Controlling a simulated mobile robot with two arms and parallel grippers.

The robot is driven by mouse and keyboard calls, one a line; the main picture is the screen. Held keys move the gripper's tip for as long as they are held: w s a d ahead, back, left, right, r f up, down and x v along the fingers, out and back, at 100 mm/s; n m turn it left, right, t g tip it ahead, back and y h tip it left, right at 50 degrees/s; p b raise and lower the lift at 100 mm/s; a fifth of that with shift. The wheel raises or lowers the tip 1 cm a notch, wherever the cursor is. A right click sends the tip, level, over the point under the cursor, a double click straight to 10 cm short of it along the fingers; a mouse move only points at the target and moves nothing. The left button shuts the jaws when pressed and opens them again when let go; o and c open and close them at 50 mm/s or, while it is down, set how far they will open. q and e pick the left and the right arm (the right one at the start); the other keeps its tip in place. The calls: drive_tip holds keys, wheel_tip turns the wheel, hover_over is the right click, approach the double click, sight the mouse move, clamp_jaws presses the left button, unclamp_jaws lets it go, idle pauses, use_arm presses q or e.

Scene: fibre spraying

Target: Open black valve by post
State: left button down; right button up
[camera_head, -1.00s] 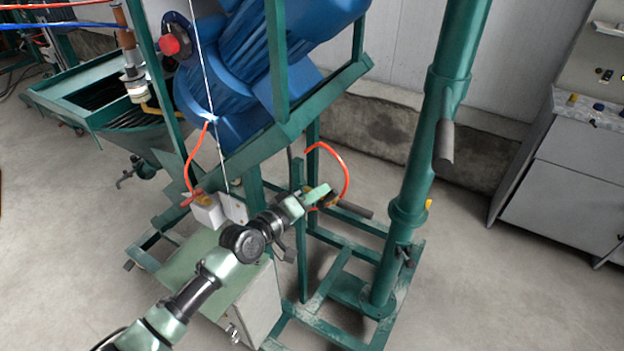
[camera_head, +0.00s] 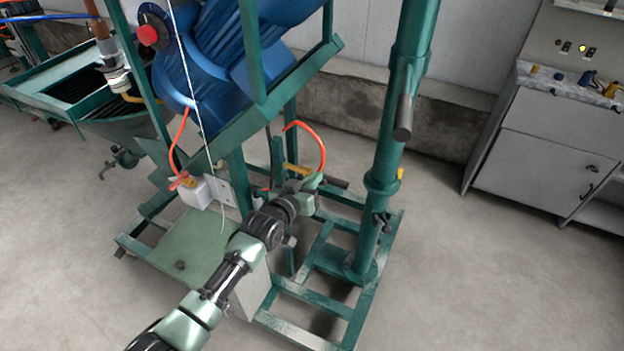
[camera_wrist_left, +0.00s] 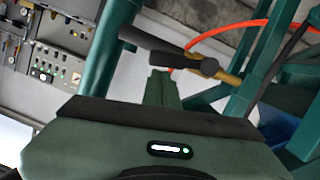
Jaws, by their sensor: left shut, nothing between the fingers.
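The black valve shows in the left wrist view as a dark handle (camera_wrist_left: 150,39) and round dark hub (camera_wrist_left: 208,67) on a brass body (camera_wrist_left: 230,78), with an orange hose behind. In the head view its dark handle (camera_head: 338,182) sticks out right of my left gripper (camera_head: 313,182), and a yellow part (camera_head: 294,169) shows behind the hand. The green post (camera_head: 385,150) stands to the right. My left gripper (camera_wrist_left: 163,88) is shut and empty, its fingers just below the handle in the wrist view. I cannot tell if they touch. My right gripper is out of view.
A loop of orange hose (camera_head: 322,145) arches above the hand. A grey control cabinet (camera_head: 548,145) stands at the right. The floor between is clear.

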use_arm(q)
wheel_tip(320, 180, up, 5)
drive_tip(key=p, duration=0.4)
drive_tip(key=a+f+b+v, duration=0.1)
drive_tip(key=b+v, duration=0.1)
drive_tip(key=v, duration=0.7)
drive_tip(key=shift+s+a+b, duration=0.2)
drive_tip(key=shift+s+b, duration=0.1)
drive_tip(key=shift+b, duration=0.05)
